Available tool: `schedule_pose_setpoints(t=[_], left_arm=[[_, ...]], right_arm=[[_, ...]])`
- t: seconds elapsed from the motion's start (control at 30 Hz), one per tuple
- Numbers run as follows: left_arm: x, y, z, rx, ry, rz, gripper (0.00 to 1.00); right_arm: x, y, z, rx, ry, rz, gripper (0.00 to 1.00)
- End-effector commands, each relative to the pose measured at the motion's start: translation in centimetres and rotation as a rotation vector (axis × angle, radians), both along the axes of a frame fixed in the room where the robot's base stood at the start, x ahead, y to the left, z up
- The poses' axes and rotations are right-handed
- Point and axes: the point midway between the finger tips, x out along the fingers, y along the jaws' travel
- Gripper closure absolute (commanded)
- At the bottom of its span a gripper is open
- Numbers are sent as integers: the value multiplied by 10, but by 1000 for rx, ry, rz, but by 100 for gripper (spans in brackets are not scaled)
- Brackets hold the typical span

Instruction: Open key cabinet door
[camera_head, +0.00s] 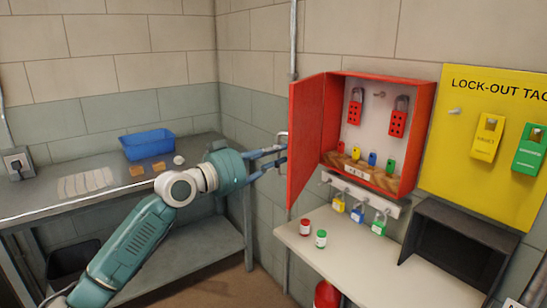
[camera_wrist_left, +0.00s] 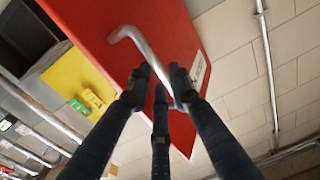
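The red key cabinet (camera_head: 425,118) hangs on the wall. Its door (camera_head: 306,135) stands swung wide out to the left, so the inside shows. The metal door handle (camera_head: 281,138) is on the door's outer face; it also shows in the left wrist view (camera_wrist_left: 136,40). My left gripper (camera_head: 284,154) is at the handle, outside the door. In the left wrist view its dark fingers (camera_wrist_left: 160,86) converge around the lower part of the handle and look shut on it. Padlocks (camera_head: 397,117) and coloured tags (camera_head: 372,159) are inside the cabinet. My right gripper is not in view.
A white shelf (camera_head: 350,258) below holds two small jars (camera_head: 313,233) and a dark open box (camera_head: 455,245). Padlocks hang from a rack (camera_head: 350,192). A yellow lock-out board (camera_head: 470,170) is at right. A grey bench (camera_head: 110,200) with a blue bin (camera_head: 148,144) is at left.

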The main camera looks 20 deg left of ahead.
Motion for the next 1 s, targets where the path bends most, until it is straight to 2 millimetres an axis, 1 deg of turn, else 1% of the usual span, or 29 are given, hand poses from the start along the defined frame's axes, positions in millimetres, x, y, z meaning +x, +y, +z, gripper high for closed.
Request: schedule_pose_setpoints(t=[0.03, 0.07, 0.43, 0.57, 0.67, 0.83, 1.0], left_arm=[[0, 0, 4, 0, -5, 0, 67], [0, 0, 3, -1, -4, -1, 65], [-1, -1, -2, 3, 5, -4, 65], [-7, 2, -4, 4, 7, -3, 65], [-20, 9, -4, 6, 7, -3, 65], [-53, 25, -6, 9, 10, -4, 65], [-80, 38, -5, 6, 8, -4, 65]], right_arm=[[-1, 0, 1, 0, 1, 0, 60], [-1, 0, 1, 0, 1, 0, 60], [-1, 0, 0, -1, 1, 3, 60], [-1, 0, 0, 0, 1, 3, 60], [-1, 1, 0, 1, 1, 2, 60], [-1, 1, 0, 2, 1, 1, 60], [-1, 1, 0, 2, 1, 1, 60]])
